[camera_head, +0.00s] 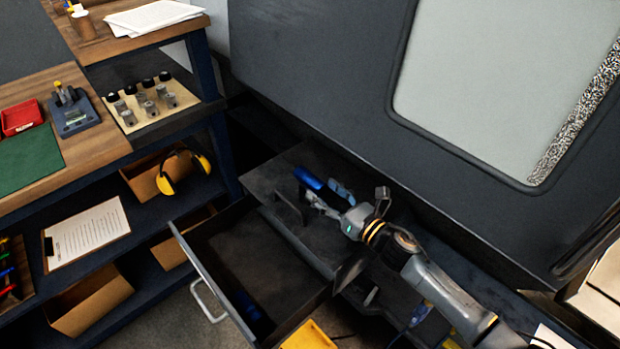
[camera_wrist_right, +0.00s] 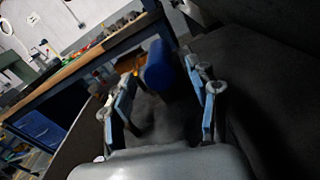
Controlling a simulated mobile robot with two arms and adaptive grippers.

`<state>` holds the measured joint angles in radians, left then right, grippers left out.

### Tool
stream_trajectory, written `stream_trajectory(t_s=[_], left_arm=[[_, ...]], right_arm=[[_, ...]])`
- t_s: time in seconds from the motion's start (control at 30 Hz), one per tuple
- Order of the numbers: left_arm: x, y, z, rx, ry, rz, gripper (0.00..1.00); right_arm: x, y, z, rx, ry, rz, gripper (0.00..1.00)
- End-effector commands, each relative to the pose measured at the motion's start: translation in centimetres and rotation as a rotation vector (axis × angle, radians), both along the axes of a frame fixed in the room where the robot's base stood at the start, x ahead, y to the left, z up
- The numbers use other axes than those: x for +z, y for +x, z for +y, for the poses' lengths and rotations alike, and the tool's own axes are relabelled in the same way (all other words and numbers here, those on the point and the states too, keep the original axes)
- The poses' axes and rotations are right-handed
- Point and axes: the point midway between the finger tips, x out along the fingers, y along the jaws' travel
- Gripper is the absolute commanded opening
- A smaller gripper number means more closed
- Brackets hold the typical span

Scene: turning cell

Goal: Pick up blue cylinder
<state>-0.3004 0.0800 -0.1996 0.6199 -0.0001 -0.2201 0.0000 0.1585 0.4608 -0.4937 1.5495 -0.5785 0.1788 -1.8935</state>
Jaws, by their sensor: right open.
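The blue cylinder (camera_head: 308,178) lies on the dark surface beside the open drawer, in front of the machine. In the right wrist view the blue cylinder (camera_wrist_right: 158,66) shows at the far end of the gap between my fingers. My right gripper (camera_head: 324,194) is open and reaches in from the right with its fingertips close to the cylinder. In the wrist view the two fingers of the right gripper (camera_wrist_right: 163,85) stand apart with nothing clamped between them. I cannot tell whether they touch the cylinder. My left gripper is not in view.
An open drawer (camera_head: 197,276) juts out at the lower middle, with a dark blue item inside. The machine front (camera_head: 330,75) rises behind. A shelf unit (camera_head: 165,215) at the left holds yellow ear defenders (camera_head: 172,172), a clipboard (camera_head: 88,232) and several metal parts. A yellow bin (camera_head: 309,337) stands below.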

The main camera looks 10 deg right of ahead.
Motion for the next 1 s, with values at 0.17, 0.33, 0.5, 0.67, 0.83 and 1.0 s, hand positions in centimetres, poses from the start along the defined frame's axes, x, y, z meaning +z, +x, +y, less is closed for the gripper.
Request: stream_trajectory(t_s=[0.17, 0.33, 0.5, 0.67, 0.83, 1.0], left_arm=[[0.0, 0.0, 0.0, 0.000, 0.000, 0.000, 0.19], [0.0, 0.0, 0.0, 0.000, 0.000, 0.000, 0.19], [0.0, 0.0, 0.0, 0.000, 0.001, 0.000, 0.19], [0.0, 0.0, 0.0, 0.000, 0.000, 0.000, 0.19], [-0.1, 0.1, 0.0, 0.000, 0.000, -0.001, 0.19], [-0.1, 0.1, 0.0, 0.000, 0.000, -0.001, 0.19]], right_arm=[[0.0, 0.0, 0.0, 0.000, 0.000, 0.000, 0.50], [0.0, -0.1, 0.0, 0.000, 0.000, 0.000, 0.15], [0.1, 0.0, 0.0, 0.001, 0.001, -0.002, 0.00], [0.1, 0.0, 0.0, 0.001, 0.001, -0.002, 0.00], [0.5, 0.0, -0.1, 0.001, 0.001, -0.003, 0.00], [2.3, 0.0, -0.1, 0.002, -0.004, -0.007, 0.00]])
